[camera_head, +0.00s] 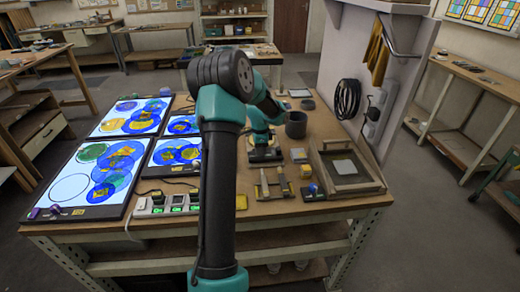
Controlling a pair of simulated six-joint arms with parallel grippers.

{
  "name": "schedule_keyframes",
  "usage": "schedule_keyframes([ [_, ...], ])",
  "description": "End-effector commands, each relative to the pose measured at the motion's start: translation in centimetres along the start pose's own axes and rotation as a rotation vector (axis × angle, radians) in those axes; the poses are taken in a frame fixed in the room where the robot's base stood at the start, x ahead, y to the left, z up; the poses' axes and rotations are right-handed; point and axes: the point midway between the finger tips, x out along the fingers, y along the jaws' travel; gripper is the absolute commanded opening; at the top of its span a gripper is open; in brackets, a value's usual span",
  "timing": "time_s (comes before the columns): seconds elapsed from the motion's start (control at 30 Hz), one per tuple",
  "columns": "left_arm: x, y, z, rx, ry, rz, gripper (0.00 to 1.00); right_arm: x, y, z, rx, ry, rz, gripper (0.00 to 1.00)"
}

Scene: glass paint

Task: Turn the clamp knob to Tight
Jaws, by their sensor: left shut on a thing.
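One teal and black arm of mine rises in the middle of the camera_head view and bends down over the far part of the workbench (330,206). At its end my left gripper (265,152) points down, low over the bench. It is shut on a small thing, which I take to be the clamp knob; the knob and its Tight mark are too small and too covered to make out. The arm hides part of the bench behind it. My right gripper is not in view.
Lit panels with coloured glass circles (70,188) cover the bench's left side. A power strip (160,211) lies at the front. A dark cup (296,126) stands right of the gripper. A wooden tray (374,186) and a small wooden rack (272,191) are nearer.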

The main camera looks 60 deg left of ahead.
Motion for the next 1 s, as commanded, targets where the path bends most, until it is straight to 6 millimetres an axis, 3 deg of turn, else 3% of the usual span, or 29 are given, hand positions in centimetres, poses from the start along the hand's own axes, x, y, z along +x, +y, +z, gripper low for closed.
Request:
schedule_keyframes([
  [0.37, -0.04, -0.02, 0.00, -0.214, 0.000, -0.001, 0.07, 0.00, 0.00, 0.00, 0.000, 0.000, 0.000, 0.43],
  [1.0, -0.05, -0.03, 0.00, -0.812, 0.001, -0.001, 0.07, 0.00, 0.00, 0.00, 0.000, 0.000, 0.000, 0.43],
])
